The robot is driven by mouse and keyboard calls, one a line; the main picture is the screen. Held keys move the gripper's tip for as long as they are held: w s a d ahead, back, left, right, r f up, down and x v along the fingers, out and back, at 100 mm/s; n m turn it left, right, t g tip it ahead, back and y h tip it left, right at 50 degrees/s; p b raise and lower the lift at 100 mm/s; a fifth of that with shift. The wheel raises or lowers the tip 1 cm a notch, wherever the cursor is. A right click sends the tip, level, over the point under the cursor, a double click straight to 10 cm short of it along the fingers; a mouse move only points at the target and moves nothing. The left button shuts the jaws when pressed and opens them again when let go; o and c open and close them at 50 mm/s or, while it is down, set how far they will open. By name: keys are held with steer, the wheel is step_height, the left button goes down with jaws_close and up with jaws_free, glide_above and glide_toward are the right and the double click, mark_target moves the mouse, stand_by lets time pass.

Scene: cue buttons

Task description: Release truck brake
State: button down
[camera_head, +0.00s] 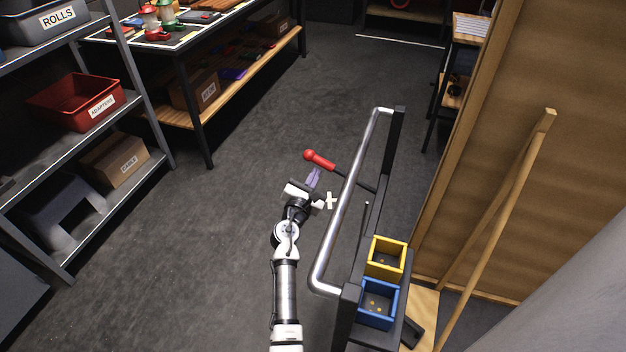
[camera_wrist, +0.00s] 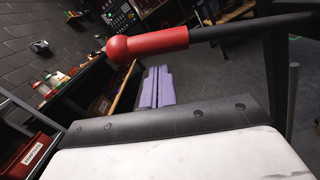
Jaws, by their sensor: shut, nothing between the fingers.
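The truck (camera_head: 352,200) stands right of my arm, with a silver push handle and dark posts. Its brake lever has a red grip with a ball end (camera_head: 320,159) on a dark rod that runs back to the truck. In the wrist view the red grip (camera_wrist: 148,44) crosses the upper middle, with its rod going right. My gripper (camera_head: 314,176) has pale purple fingers, shut and empty, just below the red grip in the head view. The fingers also show in the wrist view (camera_wrist: 156,87), below the red grip. I cannot tell whether they touch it.
A yellow bin (camera_head: 386,257) and a blue bin (camera_head: 378,304) sit on the truck. A wooden panel (camera_head: 490,130) stands at the right. Grey shelves with a red bin (camera_head: 78,101) stand at the left, a workbench behind. Floor left of my arm is clear.

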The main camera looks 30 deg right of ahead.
steer(key=shift+s+d+r+m+p, duration=0.15)
steer(key=shift+r+m+p, duration=0.3)
steer(key=shift+r, duration=0.3)
steer(key=shift+d+r, duration=0.1)
steer(key=shift+r, duration=0.1)
steer(key=s+a+f+b, duration=0.5)
steer(key=s+a, duration=0.1)
steer(key=a, duration=0.3)
steer(key=shift+a, duration=0.3)
